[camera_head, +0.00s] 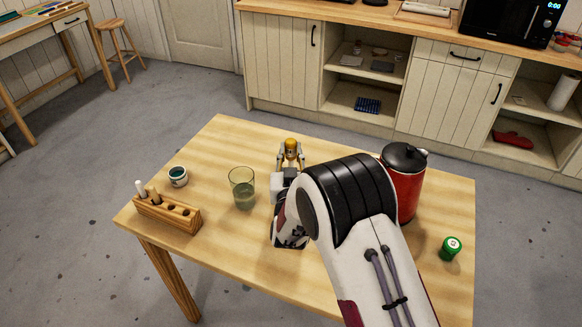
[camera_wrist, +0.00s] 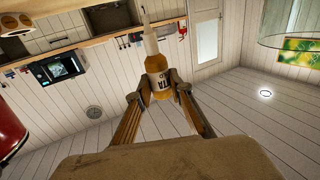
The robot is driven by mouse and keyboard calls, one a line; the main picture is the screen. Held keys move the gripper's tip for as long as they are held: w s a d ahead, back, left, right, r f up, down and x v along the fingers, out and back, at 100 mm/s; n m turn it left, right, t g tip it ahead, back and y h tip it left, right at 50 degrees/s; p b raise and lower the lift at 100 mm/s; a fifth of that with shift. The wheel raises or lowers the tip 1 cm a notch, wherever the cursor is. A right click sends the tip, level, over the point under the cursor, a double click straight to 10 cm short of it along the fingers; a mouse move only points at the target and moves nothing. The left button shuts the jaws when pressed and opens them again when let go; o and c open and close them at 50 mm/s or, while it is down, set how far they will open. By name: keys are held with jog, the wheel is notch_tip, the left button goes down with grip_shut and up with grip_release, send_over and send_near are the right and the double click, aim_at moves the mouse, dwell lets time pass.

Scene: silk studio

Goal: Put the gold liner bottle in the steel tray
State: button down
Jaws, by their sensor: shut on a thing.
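The gold liner bottle (camera_head: 291,146) is between the fingers of my gripper (camera_head: 290,160), toward the far edge of the wooden table. In the wrist view, the bottle (camera_wrist: 157,66) shows amber liquid, a dark-lettered label and a pale narrow nozzle. My gripper (camera_wrist: 158,92) is shut on its body there, one finger on each side. My arm covers the middle and near right of the table. I see no steel tray in either view; it may be hidden behind my arm.
A red canister (camera_head: 408,190) and green jar (camera_head: 450,248) stand right. The far left tabletop is clear.

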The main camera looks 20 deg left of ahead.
aim_at(291, 165)
jog(key=shift+f, duration=0.9)
jog(key=shift+f, duration=1.85)
jog(key=shift+f, duration=0.15)
jog(key=c, duration=1.8)
grip_release()
jog(key=shift+s, duration=0.1)
